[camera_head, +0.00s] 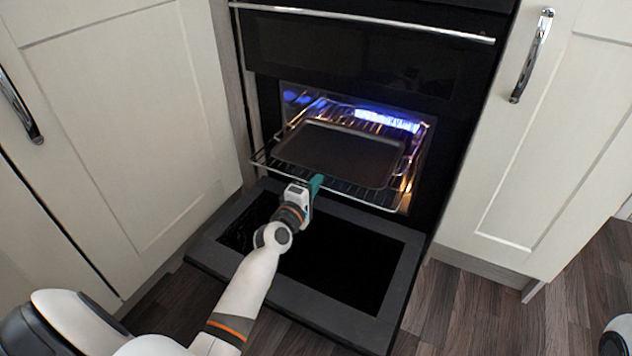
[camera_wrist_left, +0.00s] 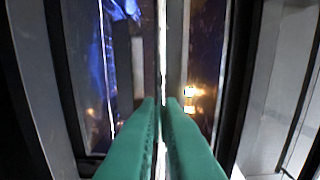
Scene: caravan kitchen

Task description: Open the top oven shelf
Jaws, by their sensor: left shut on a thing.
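The oven's wire shelf (camera_head: 378,200) sticks out a little past the front of the lit oven cavity. A dark baking tray (camera_head: 340,152) lies on it. My left gripper (camera_head: 316,183) reaches in from the front, at the shelf's front edge left of its middle. Its green fingers, also seen in the left wrist view (camera_wrist_left: 161,112), are shut on the shelf's front wire, with a thin bright bar running between them. The fingers hide the exact contact in the head view. My right gripper is not in view.
The oven door (camera_head: 400,270) is folded down flat beneath my left arm. A closed black upper panel with a long chrome handle (camera_head: 365,18) is above the cavity. Cream cupboards (camera_head: 130,110) stand on both sides. Wooden floor (camera_head: 470,310) shows at the front right.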

